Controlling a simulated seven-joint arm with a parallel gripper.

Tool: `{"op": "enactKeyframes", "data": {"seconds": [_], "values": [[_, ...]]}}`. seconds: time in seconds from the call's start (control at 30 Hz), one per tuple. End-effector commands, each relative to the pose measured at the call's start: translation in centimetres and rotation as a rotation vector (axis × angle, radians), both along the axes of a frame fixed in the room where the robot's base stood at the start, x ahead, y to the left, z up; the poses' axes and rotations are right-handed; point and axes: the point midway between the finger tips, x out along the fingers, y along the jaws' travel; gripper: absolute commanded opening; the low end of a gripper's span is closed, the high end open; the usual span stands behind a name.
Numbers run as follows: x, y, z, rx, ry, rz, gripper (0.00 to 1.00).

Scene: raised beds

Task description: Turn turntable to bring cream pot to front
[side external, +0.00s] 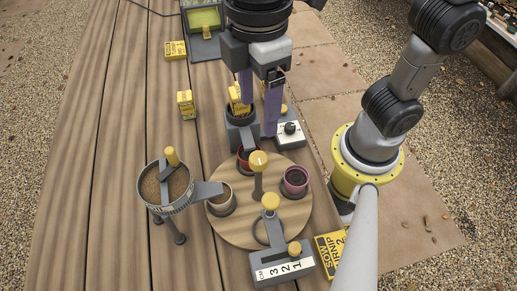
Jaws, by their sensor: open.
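The round wooden turntable (240,233) lies on the plank table, with a yellow-topped post (258,160) at its middle. The cream pot (221,197) sits at its left, holding brown soil, beside the grey spout of a soil-filled sieve. A purple pot (296,181) stands at the right and a red pot (244,164) at the back, partly hidden. A dark ring (267,233) at the near edge holds no pot. My gripper (258,128) is open above the turntable's back edge, its purple fingers pointing down. I cannot tell whether its fingertips touch anything.
The sieve (166,188) stands on legs at the left. A grey block marked 3 2 1 (284,267) with yellow knobs is at the near edge. A grey holder (240,128) and a white dial box (291,135) are close to my fingers. The left planks are clear.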

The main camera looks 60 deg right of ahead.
Motion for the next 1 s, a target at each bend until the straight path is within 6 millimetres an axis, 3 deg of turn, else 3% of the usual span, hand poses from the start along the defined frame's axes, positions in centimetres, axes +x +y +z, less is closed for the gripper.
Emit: {"op": "enactKeyframes", "data": {"seconds": [0.4,0.6,0.8,1.0], "values": [[-0.1,-0.2,-8.0,-0.006,0.004,-0.003,0.73],[0.0,-0.1,-11.0,-0.003,0.003,-0.003,0.73],[0.0,-0.1,-12.4,-0.001,0.0,-0.003,0.73],[0.0,-0.1,-12.6,0.0,0.0,-0.003,0.73]]}}
